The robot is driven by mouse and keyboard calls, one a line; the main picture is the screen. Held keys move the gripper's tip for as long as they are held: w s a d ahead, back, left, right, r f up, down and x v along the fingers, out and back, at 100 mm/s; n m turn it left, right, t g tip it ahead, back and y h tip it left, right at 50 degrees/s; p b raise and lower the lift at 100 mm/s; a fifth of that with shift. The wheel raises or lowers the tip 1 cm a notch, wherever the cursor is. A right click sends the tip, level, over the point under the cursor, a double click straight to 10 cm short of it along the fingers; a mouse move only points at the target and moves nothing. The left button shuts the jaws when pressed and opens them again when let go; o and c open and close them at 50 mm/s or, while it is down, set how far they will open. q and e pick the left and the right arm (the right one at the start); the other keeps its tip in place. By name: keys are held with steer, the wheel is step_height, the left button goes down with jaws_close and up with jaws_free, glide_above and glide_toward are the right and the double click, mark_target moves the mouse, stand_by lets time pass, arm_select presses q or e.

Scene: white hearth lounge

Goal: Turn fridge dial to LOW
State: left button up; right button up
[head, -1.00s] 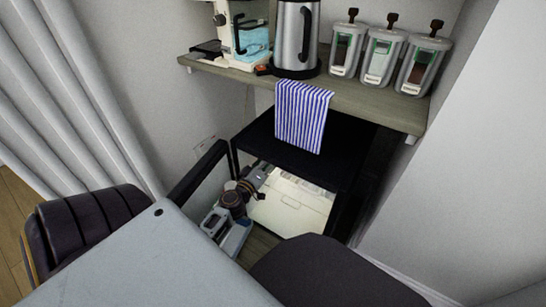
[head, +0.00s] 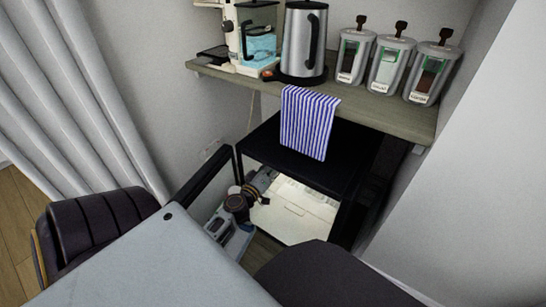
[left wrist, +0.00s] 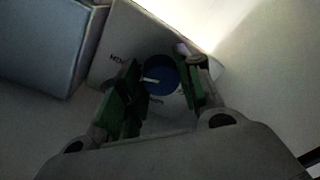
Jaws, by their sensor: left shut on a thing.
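The fridge (head: 262,148) is a small black unit under a wooden shelf, with its door (head: 203,180) open to the left and a lit, pale interior. In the left wrist view, a round blue dial (left wrist: 161,84) with a white pointer line sits on a pale panel. The pointer lies roughly level, tilted slightly. My left gripper (left wrist: 158,74) is shut on the dial, one green-padded finger on each side. In the head view, my left arm reaches into the fridge opening, and the dial is hidden. My right gripper is out of view.
A striped blue-and-white towel (head: 309,124) hangs over the fridge front. The shelf (head: 390,112) holds a kettle (head: 303,42), a coffee machine (head: 228,35) and three canisters (head: 391,62). A box-like pale block (left wrist: 52,45) is at the dial's left. A white wall stands right.

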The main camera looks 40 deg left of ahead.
arm_select(q)
steer(key=shift+n+p, duration=0.35)
steer(key=shift+n, duration=0.05)
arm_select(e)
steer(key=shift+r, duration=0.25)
arm_select(q)
steer(key=shift+a+r+n+g+h+p, duration=0.1)
steer(key=shift+n+h+p, duration=0.15)
steer(key=shift+n+p, duration=1.85)
steer(key=shift+r+n+g+h+p, duration=0.1)
steer(key=shift+n+h+p, duration=0.4)
steer(key=shift+n, duration=2.95)
steer(key=shift+a+r+n+g+h+p, duration=0.1)
steer(key=shift+n+p, duration=1.5)
steer(key=shift+n, duration=1.15)
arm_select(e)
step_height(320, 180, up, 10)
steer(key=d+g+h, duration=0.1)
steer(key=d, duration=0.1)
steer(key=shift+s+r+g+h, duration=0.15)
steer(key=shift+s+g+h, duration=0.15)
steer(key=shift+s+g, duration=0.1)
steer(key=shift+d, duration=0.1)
arm_select(q)
steer(key=o, duration=1)
steer(key=shift+d, duration=0.1)
